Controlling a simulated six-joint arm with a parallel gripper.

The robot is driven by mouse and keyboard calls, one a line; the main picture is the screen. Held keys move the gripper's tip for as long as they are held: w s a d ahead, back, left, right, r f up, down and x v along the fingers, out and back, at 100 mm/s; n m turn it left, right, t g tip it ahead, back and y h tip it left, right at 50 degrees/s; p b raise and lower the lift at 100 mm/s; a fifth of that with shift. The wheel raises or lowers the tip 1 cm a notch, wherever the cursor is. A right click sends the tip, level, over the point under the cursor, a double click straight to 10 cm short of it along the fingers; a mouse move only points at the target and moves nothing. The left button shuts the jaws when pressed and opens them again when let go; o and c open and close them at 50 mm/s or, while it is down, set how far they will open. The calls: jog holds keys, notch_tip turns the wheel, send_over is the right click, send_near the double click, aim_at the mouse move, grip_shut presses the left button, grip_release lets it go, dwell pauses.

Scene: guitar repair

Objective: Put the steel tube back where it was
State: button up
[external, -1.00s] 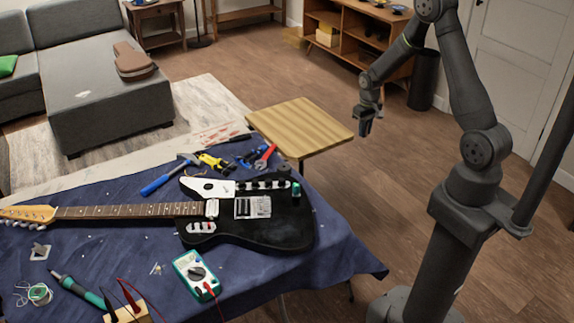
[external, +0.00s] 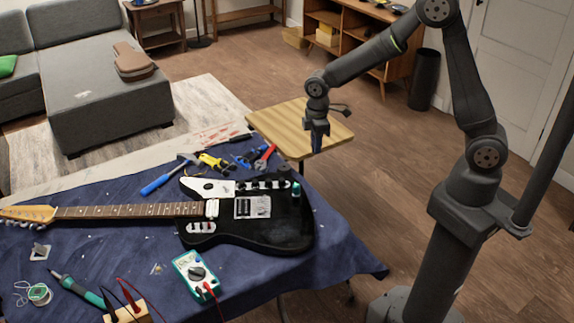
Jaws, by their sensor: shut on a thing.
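My gripper (external: 316,148) points down in front of the small wooden side table (external: 277,118), near its right part as seen in the picture. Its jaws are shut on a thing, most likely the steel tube. The tube is too small and too hidden by the dark fingers to make out its shape or tilt. A black electric guitar (external: 272,232) lies on the blue cloth (external: 120,235) at the lower left of my gripper.
A multimeter (external: 195,273) lies in front of the guitar. The side table's top looks mostly bare. Open floor lies to its right.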

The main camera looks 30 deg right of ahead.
jog(key=s+a+r+n, duration=0.4)
jog(key=s+a+n, duration=0.2)
jog(key=s+a, duration=0.3)
send_over(290, 218)
jog(key=f, duration=0.6)
jog(key=shift+w+d+f, duration=0.15)
jog(key=shift+d+f, duration=0.15)
jog(key=shift+a+f, duration=0.3)
jog(key=shift+f, duration=1.9)
jog(key=shift+f, duration=0.2)
jog(key=o, duration=0.9)
jog(key=shift+r, duration=0.1)
